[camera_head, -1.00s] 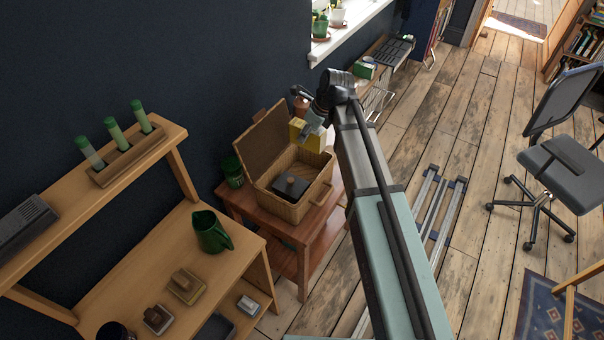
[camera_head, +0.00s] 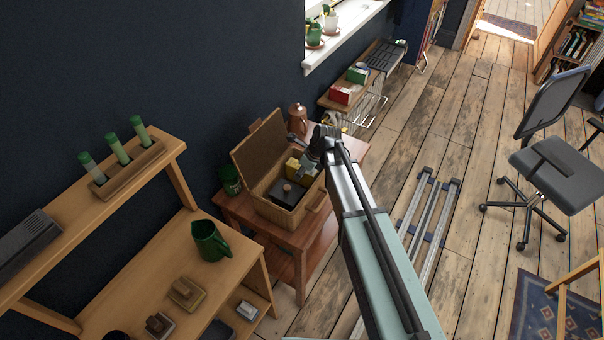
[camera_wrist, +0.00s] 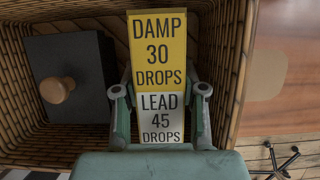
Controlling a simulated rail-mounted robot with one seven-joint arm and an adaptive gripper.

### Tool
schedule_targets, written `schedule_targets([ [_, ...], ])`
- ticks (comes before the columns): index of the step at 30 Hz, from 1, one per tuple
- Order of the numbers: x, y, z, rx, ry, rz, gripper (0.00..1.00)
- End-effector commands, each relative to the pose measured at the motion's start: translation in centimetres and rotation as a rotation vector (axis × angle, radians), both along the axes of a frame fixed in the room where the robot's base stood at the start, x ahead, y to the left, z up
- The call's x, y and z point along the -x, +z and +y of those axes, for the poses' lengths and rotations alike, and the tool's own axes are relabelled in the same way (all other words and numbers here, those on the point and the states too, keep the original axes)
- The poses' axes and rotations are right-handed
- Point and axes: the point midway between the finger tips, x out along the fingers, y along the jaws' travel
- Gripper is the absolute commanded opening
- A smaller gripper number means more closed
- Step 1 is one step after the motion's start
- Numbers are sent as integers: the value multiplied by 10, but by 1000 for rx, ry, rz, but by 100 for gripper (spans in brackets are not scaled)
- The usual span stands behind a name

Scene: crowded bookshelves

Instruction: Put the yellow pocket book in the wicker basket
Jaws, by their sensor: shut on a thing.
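The yellow pocket book (camera_wrist: 158,48), with a white lower part lettered "LEAD 45 DROPS", is held between the fingers of my gripper (camera_wrist: 160,103) in the wrist view. In the head view the book (camera_head: 295,166) shows at the basket's opening, toward its far right side; whether it touches the bottom is not clear. The wicker basket (camera_head: 275,210) stands open with its lid (camera_head: 260,152) raised at the back left. A black box with a wooden knob (camera_wrist: 75,75) lies in the basket, left of the book.
The basket stands on a small reddish wooden table (camera_head: 300,238). A green tin (camera_head: 230,179) is left of it and a copper-coloured pot (camera_head: 297,118) behind. A green pitcher (camera_head: 210,240) stands on the near shelf unit.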

Motion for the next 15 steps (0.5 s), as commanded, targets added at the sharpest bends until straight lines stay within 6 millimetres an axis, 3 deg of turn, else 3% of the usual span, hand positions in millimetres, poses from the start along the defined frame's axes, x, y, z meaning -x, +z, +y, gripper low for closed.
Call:
schedule_targets([
  [5, 0, -17, 0, -1, -1, 1, 0],
  [15, 0, -20, 0, 0, 0, 0, 0],
])
